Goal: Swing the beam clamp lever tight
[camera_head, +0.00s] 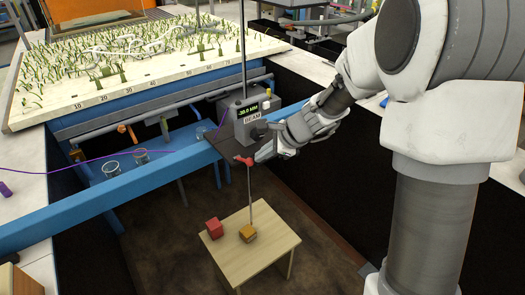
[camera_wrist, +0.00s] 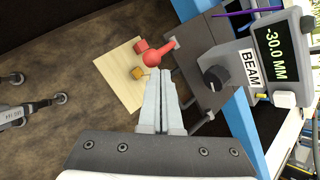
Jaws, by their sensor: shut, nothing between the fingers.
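The red clamp lever (camera_head: 243,160) sticks out below the grey gauge box labelled BEAM (camera_head: 247,118), which sits on the blue beam (camera_head: 97,198). In the wrist view the red lever (camera_wrist: 160,51), with its round knob, lies just beyond my fingertips. My gripper (camera_head: 264,153) is shut and empty, just right of the lever. In the wrist view its closed fingers (camera_wrist: 162,82) point at the lever; I cannot tell whether they touch it. The gauge box (camera_wrist: 262,62) has a black knob (camera_wrist: 214,79) and reads -30.0 MM.
A small wooden table (camera_head: 254,252) stands below with a red cube (camera_head: 214,228) and an orange block (camera_head: 248,234) under a thin rod. A planted board (camera_head: 140,62) lies behind the beam. Glass beakers (camera_head: 111,168) stand on the blue shelf at left.

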